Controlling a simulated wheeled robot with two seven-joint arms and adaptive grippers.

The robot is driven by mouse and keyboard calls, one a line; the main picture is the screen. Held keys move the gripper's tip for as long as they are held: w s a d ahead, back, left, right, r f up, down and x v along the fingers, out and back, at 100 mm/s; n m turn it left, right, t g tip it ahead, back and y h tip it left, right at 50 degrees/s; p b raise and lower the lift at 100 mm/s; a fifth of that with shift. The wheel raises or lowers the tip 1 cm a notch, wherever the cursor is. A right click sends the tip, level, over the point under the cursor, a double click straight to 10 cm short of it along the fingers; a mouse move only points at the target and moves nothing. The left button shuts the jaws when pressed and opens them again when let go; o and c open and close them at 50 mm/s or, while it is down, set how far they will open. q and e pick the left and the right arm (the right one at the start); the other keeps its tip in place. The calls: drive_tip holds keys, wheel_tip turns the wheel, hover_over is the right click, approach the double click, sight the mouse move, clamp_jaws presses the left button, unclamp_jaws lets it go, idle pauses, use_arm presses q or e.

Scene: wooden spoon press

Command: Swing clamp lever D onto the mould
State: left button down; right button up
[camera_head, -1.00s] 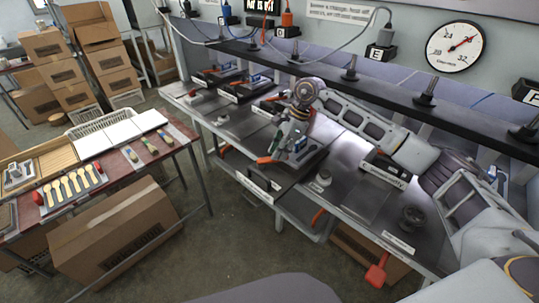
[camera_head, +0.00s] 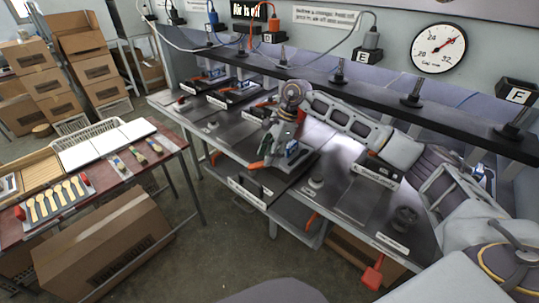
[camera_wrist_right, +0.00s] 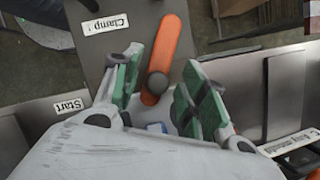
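My right gripper (camera_head: 272,152) reaches down over a station in the middle of the long steel bench. In the right wrist view its two green-padded fingers (camera_wrist_right: 162,88) are apart, with visible gaps to an orange lever handle (camera_wrist_right: 168,48) between them. A dark round knob (camera_wrist_right: 157,83) sits at the handle's near end. The mould (camera_head: 293,154) is partly hidden by my gripper and wrist. My left gripper is not in view.
The long bench (camera_head: 225,140) carries neighbouring stations with other levers. A dark overhead rail (camera_head: 330,85) runs behind my right arm. A side table (camera_head: 100,185) holding spoons stands left, with a cardboard box (camera_head: 105,250) below it. The floor between is clear.

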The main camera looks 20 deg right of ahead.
drive_tip(key=v, duration=1.2)
idle(0.4)
idle(0.3)
idle(0.3)
